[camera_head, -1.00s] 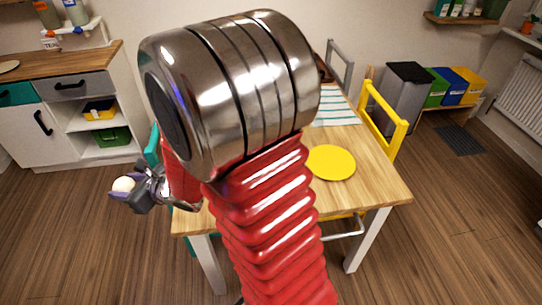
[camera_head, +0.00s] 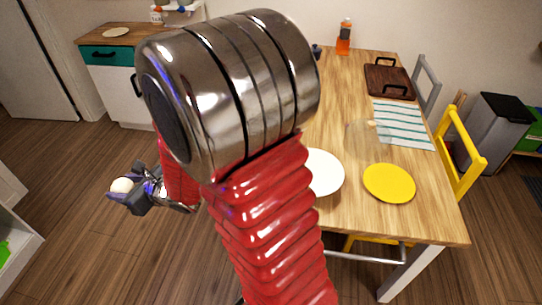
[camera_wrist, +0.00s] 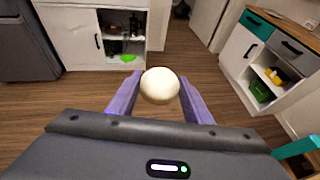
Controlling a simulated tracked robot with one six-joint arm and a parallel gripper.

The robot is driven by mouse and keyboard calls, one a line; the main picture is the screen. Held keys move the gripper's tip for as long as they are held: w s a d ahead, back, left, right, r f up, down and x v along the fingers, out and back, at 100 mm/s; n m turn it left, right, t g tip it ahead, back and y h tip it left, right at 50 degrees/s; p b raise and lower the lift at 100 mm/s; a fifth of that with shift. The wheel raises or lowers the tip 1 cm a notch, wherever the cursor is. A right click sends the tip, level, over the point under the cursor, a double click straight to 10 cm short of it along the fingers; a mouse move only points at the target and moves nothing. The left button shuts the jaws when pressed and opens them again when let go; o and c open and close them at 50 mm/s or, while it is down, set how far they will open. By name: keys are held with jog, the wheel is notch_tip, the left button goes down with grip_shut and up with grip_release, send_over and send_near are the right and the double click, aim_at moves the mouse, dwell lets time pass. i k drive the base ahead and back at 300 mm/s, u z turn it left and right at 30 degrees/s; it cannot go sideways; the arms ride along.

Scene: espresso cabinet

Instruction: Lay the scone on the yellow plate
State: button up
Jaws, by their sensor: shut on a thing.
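My gripper (camera_head: 115,192) is at the left in the head view, out over the floor and left of the table. It is shut on a pale, round scone (camera_wrist: 160,86), which sits between the two purple fingers in the wrist view. The scone also shows as a small cream ball in the head view (camera_head: 122,184). The yellow plate (camera_head: 389,183) lies flat and empty near the front right corner of the wooden table, well to the right of my gripper.
A white plate (camera_head: 323,174) lies left of the yellow plate, partly hidden by my arm. A clear glass object (camera_head: 369,136), a striped cloth (camera_head: 404,124), a dark tray (camera_head: 388,79) and an orange bottle (camera_head: 344,37) stand farther back on the table (camera_head: 343,98). A yellow chair (camera_head: 460,150) is at the right.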

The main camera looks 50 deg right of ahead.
aim_at(388, 181)
jog(key=u, duration=0.1)
jog(key=k, duration=1.65)
jog(key=z, duration=0.9)
jog(key=i, duration=0.65)
jog(key=z, duration=0.15)
